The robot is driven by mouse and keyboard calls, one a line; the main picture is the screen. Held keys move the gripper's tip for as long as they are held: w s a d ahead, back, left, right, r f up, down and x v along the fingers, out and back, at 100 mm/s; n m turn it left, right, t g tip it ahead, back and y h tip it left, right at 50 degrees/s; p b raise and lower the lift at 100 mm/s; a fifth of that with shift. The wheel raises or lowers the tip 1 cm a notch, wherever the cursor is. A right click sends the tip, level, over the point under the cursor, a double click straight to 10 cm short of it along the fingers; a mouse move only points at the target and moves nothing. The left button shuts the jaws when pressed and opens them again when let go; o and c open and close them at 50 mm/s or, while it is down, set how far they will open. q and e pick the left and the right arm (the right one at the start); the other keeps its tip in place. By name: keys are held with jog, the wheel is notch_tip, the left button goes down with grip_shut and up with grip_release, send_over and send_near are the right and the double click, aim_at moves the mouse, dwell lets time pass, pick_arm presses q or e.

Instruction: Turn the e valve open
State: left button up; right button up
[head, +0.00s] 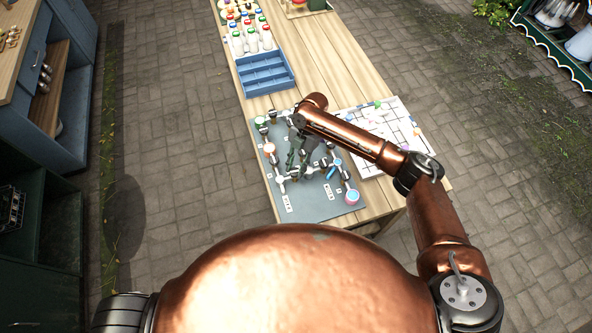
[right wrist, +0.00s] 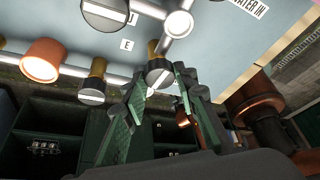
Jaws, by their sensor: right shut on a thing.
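The e valve is a dark round knob with a pale face line on a brass stem (right wrist: 159,72). It sits by the "E" label (right wrist: 127,45) on a grey-blue pipe board (head: 300,207). My right gripper (right wrist: 165,82) has its green-padded fingers on either side of this knob and is shut on it. In the head view my right gripper (head: 303,150) is over the middle of the board, and it and the arm hide the knob there. How far the knob is turned is hard to tell. My left gripper is in neither view.
Other knobs and pipes crowd close by, including a grey knob (right wrist: 92,97) and a copper-coloured cap (right wrist: 41,60). A white gridded tray (head: 408,133) lies right of the board. A blue crate (head: 265,88) and several bottles (head: 252,40) stand farther back.

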jog(key=shift+n+h+b, duration=0.3)
jog(key=shift+n+b, duration=0.2)
jog(key=shift+n, duration=0.2)
jog(key=o, duration=1.2)
jog(key=shift+c, duration=0.2)
jog(key=shift+w+r, duration=0.1)
jog(key=v, duration=1.1)
jog(key=shift+w+r, duration=0.2)
jog(key=shift+r, duration=0.15)
jog(key=shift+f, duration=0.1)
